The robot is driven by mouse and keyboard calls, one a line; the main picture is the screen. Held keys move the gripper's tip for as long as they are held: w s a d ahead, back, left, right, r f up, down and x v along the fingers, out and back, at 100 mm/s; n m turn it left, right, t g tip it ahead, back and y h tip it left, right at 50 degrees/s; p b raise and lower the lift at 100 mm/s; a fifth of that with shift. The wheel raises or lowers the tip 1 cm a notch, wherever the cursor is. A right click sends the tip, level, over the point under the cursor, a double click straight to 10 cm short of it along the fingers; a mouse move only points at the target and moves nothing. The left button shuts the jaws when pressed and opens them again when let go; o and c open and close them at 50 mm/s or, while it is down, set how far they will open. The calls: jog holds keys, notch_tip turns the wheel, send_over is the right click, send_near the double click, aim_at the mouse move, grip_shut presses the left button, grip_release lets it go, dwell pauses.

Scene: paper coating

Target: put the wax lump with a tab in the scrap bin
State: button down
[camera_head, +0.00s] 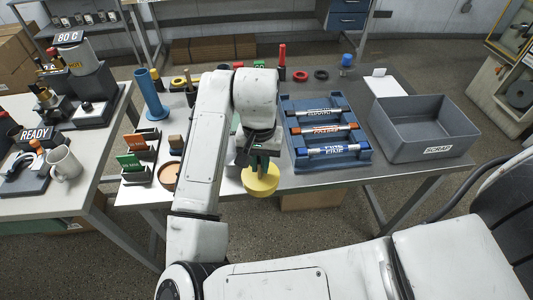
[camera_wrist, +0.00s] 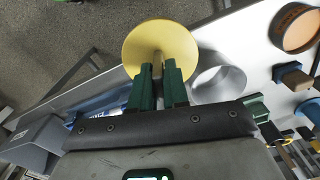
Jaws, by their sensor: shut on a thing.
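The wax lump is a pale yellow round piece (camera_head: 260,183) with a small tab. My gripper (camera_head: 259,164) is shut on the tab, and the lump hangs below the fingers, over the table's front edge. In the wrist view the yellow lump (camera_wrist: 160,48) sits beyond the green fingertips (camera_wrist: 158,78), with the tan tab between them. The scrap bin (camera_head: 420,145) is a grey open box labelled SCRAP at the right of the table. It looks empty and stands apart from my gripper. A grey bin corner (camera_wrist: 35,140) shows at the left of the wrist view.
A blue rack (camera_head: 325,165) with several labelled rollers lies between my gripper and the bin. A white card (camera_head: 384,86) lies behind the bin. Sample holders (camera_head: 136,172) and a round brown dish (camera_head: 169,175) stand left of my arm.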

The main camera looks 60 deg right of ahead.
jog(key=w+a+f+n, duration=0.3)
jog(key=a+f+n, duration=0.3)
jog(key=a+f, duration=0.2)
jog(key=w+a+f+n, duration=0.4)
jog(key=a+f+n, duration=0.3)
jog(key=a+f, duration=0.2)
jog(key=shift+w, duration=0.25)
